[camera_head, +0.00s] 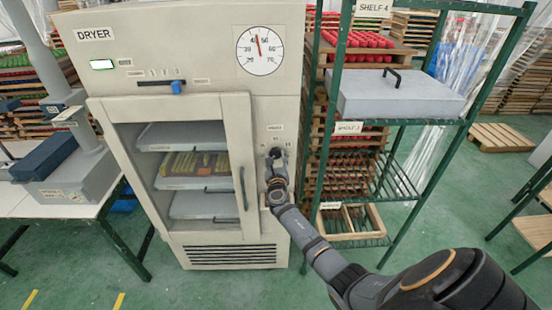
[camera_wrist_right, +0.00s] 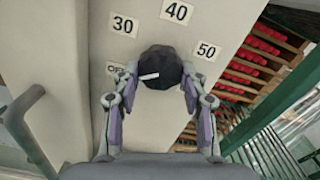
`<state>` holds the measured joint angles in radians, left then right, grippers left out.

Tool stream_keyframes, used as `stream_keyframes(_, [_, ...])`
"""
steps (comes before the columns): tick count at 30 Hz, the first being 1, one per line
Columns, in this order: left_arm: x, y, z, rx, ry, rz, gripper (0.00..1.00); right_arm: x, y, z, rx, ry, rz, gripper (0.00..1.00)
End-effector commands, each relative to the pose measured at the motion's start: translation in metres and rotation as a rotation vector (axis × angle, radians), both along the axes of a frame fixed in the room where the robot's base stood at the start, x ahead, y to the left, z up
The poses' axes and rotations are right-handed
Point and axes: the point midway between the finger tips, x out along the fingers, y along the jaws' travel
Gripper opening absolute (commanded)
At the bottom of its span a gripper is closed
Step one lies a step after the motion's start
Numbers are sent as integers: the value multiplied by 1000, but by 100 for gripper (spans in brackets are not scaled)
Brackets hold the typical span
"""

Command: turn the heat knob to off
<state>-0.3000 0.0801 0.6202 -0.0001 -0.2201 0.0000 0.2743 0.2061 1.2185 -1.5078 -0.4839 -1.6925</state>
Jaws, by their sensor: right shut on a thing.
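The heat knob (camera_wrist_right: 163,62) is a dark, faceted knob on the dryer's pale front panel, seen in the right wrist view. Labels 30, 40 and 50 surround it, with a partly covered OFF label (camera_wrist_right: 113,69) at its left. The knob's white mark lies on its left side, toward the OFF label. My right gripper (camera_wrist_right: 160,80) is shut on the knob, one finger on each side. In the head view my right gripper (camera_head: 275,160) reaches the panel right of the dryer door and hides most of the knob. My left gripper is not in view.
A green shelf rack (camera_head: 314,130) stands close on the right.

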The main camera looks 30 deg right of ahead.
Motion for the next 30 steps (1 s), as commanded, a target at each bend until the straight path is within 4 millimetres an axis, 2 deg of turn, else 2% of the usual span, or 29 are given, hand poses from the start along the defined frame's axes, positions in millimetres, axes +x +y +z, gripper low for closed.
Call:
stream_keyframes(9, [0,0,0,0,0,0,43,-1,0,-2,-2,5,0,12])
stream_keyframes(10, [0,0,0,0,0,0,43,-1,0,-2,-2,5,0,47])
stream_keyframes(14, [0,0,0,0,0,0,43,0,0,-1,-1,3,0,65])
stream_keyframes(25, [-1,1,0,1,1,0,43,-4,2,-1,-1,2,1,66])
stream_keyframes(30, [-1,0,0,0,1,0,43,-30,18,-3,1,3,1,66])
